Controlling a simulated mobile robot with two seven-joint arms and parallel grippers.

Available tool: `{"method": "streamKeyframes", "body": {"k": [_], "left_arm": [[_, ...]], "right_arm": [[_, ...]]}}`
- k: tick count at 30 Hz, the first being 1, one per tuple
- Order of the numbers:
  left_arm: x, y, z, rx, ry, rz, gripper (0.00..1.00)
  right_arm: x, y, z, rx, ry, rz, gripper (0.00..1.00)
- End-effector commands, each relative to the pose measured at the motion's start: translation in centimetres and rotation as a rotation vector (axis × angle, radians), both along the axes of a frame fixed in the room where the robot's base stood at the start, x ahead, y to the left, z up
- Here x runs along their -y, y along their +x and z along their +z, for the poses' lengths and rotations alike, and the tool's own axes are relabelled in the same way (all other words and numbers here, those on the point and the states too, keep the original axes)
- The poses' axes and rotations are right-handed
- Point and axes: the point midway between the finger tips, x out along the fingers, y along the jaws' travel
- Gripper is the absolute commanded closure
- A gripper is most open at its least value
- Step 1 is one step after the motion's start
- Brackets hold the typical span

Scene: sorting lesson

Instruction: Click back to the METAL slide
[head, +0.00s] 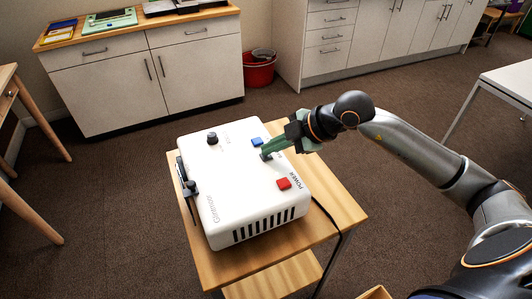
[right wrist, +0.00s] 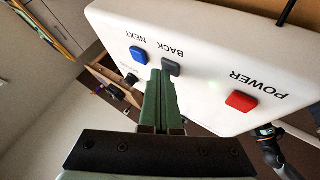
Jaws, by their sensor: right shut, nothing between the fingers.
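A white projector (head: 235,185) stands on a small wooden table. On its top are a red POWER button (head: 284,183), a blue NEXT button (head: 257,142) and a dark grey BACK button (right wrist: 172,67). The blue button (right wrist: 138,55) and red button (right wrist: 241,101) also show in the right wrist view. My right gripper (head: 267,152) is shut and empty, with its green fingertips (right wrist: 163,76) at the BACK button, partly covering it. I cannot tell whether they touch or press it. No projected slide is in view. My left gripper is not in view.
The wooden table (head: 335,211) has bare top to the right of the projector. A black knob (head: 212,138) stands on the projector's far part. Cabinets (head: 112,90) and a red bucket (head: 260,73) stand behind. A white table (head: 510,82) is at the right.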

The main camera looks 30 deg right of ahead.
Motion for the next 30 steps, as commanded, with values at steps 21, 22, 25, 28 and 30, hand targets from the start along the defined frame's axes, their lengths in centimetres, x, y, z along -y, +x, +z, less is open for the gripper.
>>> {"method": "streamKeyframes", "body": {"k": [21, 22, 25, 28, 30], "left_arm": [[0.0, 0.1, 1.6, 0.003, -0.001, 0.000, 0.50], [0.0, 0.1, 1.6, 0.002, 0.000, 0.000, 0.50], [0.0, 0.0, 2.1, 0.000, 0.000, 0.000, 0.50], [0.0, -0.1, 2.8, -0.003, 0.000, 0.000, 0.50], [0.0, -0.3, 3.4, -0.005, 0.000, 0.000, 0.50]], "right_arm": [[0.0, 0.0, 1.7, -0.001, 0.000, 0.001, 1.00], [0.0, 0.0, 1.8, -0.001, 0.000, 0.001, 1.00], [0.0, 0.0, 2.3, 0.000, 0.000, 0.000, 1.00], [0.0, 0.0, 3.3, 0.000, 0.000, 0.000, 1.00], [0.0, 0.0, 4.1, 0.000, 0.000, 0.000, 1.00]]}}
